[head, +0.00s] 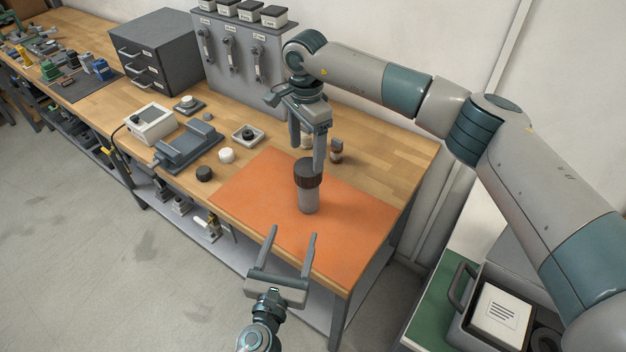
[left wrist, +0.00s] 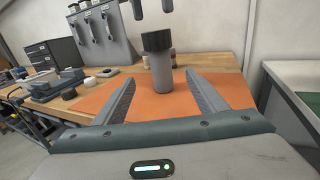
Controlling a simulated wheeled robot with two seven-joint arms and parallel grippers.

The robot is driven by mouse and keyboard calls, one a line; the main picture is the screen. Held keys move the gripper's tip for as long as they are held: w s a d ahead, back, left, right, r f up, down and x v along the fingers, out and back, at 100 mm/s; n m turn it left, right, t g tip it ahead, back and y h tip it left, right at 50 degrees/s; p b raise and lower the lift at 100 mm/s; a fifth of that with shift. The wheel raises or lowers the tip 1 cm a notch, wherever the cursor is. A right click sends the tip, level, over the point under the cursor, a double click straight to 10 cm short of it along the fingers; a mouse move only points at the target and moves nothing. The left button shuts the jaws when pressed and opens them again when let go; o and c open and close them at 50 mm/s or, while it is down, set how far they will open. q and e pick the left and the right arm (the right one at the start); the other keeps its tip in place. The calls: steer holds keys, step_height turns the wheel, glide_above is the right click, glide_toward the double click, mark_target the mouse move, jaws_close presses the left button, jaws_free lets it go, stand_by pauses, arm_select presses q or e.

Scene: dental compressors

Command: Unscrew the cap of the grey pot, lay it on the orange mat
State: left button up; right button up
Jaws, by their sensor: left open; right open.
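The grey pot (head: 309,200) stands upright on the orange mat (head: 350,218), with its dark ribbed cap (head: 307,174) on top. In the left wrist view the pot (left wrist: 161,77) and cap (left wrist: 157,41) stand beyond the fingertips. My left gripper (head: 291,232) is open and empty in front of the pot, its fingers pointing toward it but apart from it. My right gripper (head: 307,155) is open and points down just above the cap, one finger overlapping the cap's far edge in the head view. I cannot tell whether it touches the cap.
A brown-capped bottle (head: 337,151) stands behind the mat. A black cap (head: 204,173), a white cap (head: 226,155) and a small tray (head: 248,134) lie left of the mat. A grey vise-like fixture (head: 188,146) and a drawer cabinet (head: 156,52) are farther left. The mat's left part is clear.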

mark_target(306, 192)
arm_select(q)
steer(key=shift+w, duration=0.3)
arm_select(e)
steer(key=shift+w+d+r, duration=0.15)
steer(key=shift+w, duration=0.15)
steer(key=shift+r, duration=0.1)
steer(key=shift+s+r, duration=0.15)
steer(key=shift+s, duration=0.05)
steer(key=shift+w, duration=0.1)
arm_select(q)
steer(key=x, duration=1.7)
steer(key=shift+w+r, duration=0.1)
steer(key=shift+r, duration=0.1)
steer(key=shift+c, duration=0.2)
jaws_close()
